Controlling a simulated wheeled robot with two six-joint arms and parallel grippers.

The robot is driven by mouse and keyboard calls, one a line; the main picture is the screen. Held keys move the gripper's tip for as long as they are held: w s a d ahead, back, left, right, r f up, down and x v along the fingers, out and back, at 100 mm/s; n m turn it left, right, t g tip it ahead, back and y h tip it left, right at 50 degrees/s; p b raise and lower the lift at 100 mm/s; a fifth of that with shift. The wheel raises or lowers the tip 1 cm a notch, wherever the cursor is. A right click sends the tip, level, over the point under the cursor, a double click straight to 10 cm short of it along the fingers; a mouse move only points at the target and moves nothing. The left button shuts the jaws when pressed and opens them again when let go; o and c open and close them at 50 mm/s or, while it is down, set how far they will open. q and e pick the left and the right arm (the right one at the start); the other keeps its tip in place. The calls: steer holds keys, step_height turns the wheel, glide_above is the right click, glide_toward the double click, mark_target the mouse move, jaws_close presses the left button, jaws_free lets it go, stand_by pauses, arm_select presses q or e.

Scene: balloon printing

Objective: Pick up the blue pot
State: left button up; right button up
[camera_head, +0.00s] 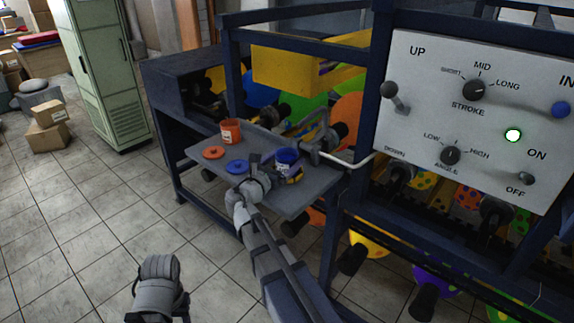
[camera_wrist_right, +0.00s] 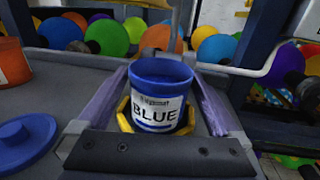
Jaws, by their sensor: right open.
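The blue pot (camera_head: 287,157) stands upright on the grey shelf of the machine. In the right wrist view the blue pot (camera_wrist_right: 160,90) has a white label reading BLUE. A yellow ring shows around its lower part. My right gripper (camera_head: 276,167) is open, with one finger on each side of the pot. In the right wrist view a narrow gap seems to show beside the pot, but I cannot tell whether either finger touches it.
An orange pot (camera_head: 230,131) stands left on the shelf (camera_head: 311,186), with an orange lid (camera_head: 213,152) and a blue lid (camera_head: 237,166) nearby. A control panel (camera_head: 470,120) is at right. A metal bracket (camera_head: 318,135) stands just behind the blue pot. Balloons hang behind.

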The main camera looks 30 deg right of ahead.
steer(key=shift+w+d, duration=0.3)
steer(key=shift+d, duration=0.25)
steer(key=shift+c, duration=0.4)
steer(key=c, duration=1.2)
steer(key=shift+c, duration=0.2)
step_height(320, 180, up, 18)
steer(key=p, duration=1.8)
